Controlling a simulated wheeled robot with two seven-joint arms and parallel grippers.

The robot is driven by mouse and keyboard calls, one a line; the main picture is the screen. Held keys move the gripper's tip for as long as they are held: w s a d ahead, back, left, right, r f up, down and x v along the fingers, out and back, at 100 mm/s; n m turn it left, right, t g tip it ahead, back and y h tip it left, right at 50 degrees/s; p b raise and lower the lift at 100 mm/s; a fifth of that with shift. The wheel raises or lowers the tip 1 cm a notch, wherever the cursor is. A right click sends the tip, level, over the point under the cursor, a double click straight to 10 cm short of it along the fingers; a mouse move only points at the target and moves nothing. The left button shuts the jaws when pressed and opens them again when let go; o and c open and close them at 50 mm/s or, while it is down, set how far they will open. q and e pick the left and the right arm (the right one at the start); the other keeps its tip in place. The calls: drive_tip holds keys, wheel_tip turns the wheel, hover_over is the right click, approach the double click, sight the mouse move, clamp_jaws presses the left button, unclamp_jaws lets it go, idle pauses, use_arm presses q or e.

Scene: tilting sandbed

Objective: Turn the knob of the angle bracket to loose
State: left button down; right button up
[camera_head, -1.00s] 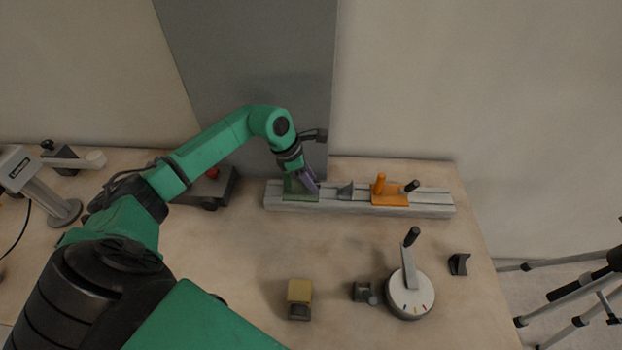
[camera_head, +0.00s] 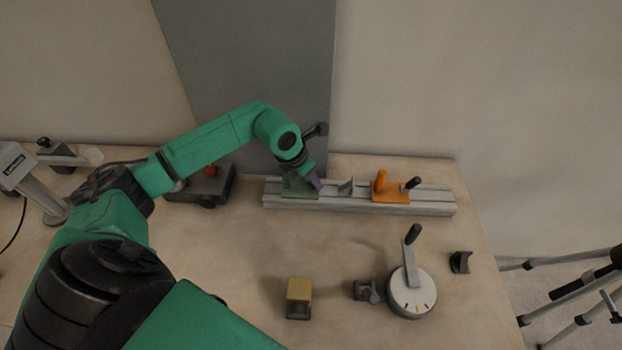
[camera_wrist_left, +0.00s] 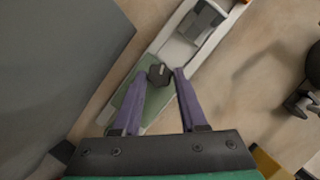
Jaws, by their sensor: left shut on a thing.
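The green angle bracket (camera_head: 297,193) sits at the left end of the grey rail (camera_head: 420,209). Its green plate also shows in the left wrist view (camera_wrist_left: 127,112). Its dark knob (camera_wrist_left: 160,74) has a small pale mark on top and lies between the purple fingertips of my left gripper (camera_head: 316,183). The left gripper (camera_wrist_left: 160,76) is shut on the knob. In the head view the fingers and wrist hide the knob. My right gripper is not in view.
An orange clamp (camera_head: 390,190) with a black handle and a grey block (camera_head: 346,186) stand on the rail. A white dial with a crank (camera_head: 412,297), a yellow-topped block (camera_head: 299,290) and small dark parts (camera_head: 460,262) are in front. A grey panel (camera_head: 255,80) stands behind.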

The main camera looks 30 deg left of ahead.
use_arm(q)
drive_tip(key=n+b, duration=0.1)
drive_tip(key=n, duration=0.1)
drive_tip(key=n+y+b, duration=0.1)
drive_tip(key=n, duration=0.1)
drive_tip(key=shift+w+d+y, duration=0.1)
drive_tip(key=shift+d+y, duration=0.1)
drive_tip(key=shift+y, duration=0.1)
drive_tip(key=shift+r+n+y+b, duration=0.1)
drive_tip(key=shift+n+y+b, duration=0.4)
drive_tip(key=shift+n, duration=0.7)
drive_tip(key=c, duration=0.5)
unclamp_jaws()
drive_tip(key=shift+o, duration=0.2)
